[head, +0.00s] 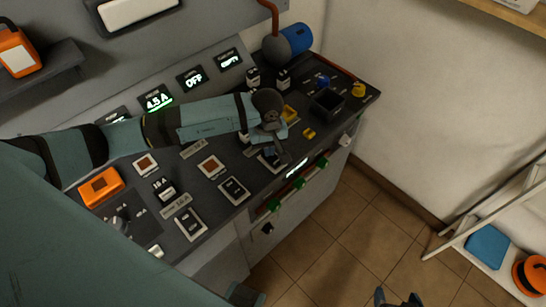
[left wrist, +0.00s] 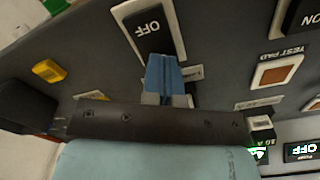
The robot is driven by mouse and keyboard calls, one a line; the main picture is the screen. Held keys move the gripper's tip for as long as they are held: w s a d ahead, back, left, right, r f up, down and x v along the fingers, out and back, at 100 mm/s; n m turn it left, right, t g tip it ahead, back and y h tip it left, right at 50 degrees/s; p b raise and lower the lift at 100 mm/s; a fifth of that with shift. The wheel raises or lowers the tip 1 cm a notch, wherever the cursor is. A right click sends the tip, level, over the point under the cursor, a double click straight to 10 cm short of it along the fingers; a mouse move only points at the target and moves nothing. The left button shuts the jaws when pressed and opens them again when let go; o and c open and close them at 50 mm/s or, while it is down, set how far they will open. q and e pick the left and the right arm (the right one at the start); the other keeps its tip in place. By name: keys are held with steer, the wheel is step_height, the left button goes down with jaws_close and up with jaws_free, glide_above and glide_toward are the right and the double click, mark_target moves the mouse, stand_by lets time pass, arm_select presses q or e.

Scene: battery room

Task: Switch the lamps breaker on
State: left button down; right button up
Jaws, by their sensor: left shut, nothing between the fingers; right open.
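The breaker under my left gripper is a black rocker in a white frame marked OFF (left wrist: 152,30). A partly hidden label (left wrist: 195,72) beside it seems to begin "LAM". My left gripper (left wrist: 166,70) is shut and empty. Its blue fingertips overlap the near end of the rocker in the left wrist view; I cannot tell whether they touch it. In the head view the left gripper (head: 273,136) is over the sloped panel. My right gripper (head: 398,298) is open at the bottom edge, away from the panel.
Other breakers (head: 235,189) and a square test pad (left wrist: 277,70) are near. A neighbouring rocker (left wrist: 310,16) reads ON. Small screens (head: 193,79) stand behind my arm, one reading OFF. A yellow block (left wrist: 48,70) and a dark open box (head: 326,103) are nearby.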

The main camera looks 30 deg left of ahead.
arm_select(q)
steer(key=shift+f+b, duration=0.3)
steer(key=shift+f, duration=0.05)
steer(key=shift+r, duration=0.15)
steer(key=shift+r+p, duration=0.4)
steer(key=shift+r, duration=0.25)
steer(key=shift+r+p, duration=1.1)
steer(key=shift+r, duration=1.65)
